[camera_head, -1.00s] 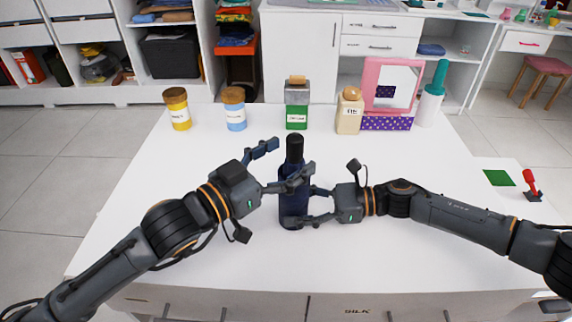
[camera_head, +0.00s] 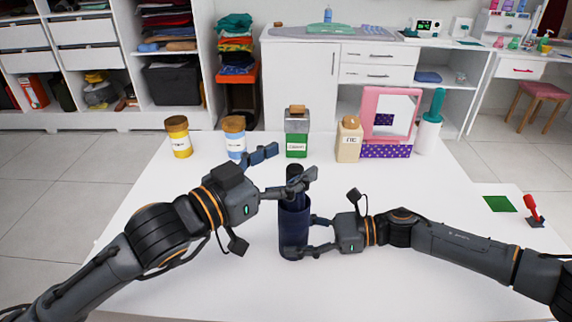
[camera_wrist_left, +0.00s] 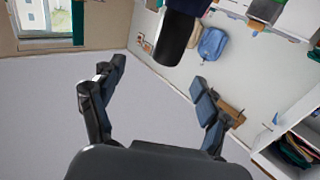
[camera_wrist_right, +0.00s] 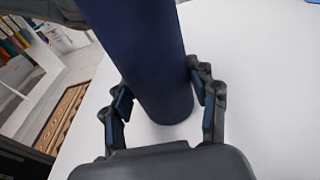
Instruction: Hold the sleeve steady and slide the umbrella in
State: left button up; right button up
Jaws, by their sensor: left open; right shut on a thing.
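The navy sleeve (camera_head: 293,236) stands upright on the white table. My right gripper (camera_head: 311,236) is shut on its lower part from the right; the right wrist view shows the sleeve (camera_wrist_right: 150,60) between the fingers. The umbrella's black handle (camera_head: 294,172) sticks up from the sleeve top, with the rest hidden inside. My left gripper (camera_head: 294,162) is open beside the handle, one finger crossing in front of its lower part. In the left wrist view the black handle (camera_wrist_left: 172,42) shows above the spread fingers.
A row of items stands at the table's back: a yellow jar (camera_head: 179,143), a blue jar (camera_head: 236,141), a green canister (camera_head: 297,143), a beige bottle (camera_head: 348,143) and a pink-framed mirror (camera_head: 367,108). A red joystick (camera_head: 531,208) is at right. The table's front is clear.

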pick_arm(q)
jog(key=v, duration=0.7)
jog(key=shift+a, duration=0.2)
jog(key=shift+s, duration=0.15)
pick_arm(e)
jog(key=o, duration=1.1)
jog(key=shift+o, duration=0.4)
jog(key=shift+o, duration=1.2)
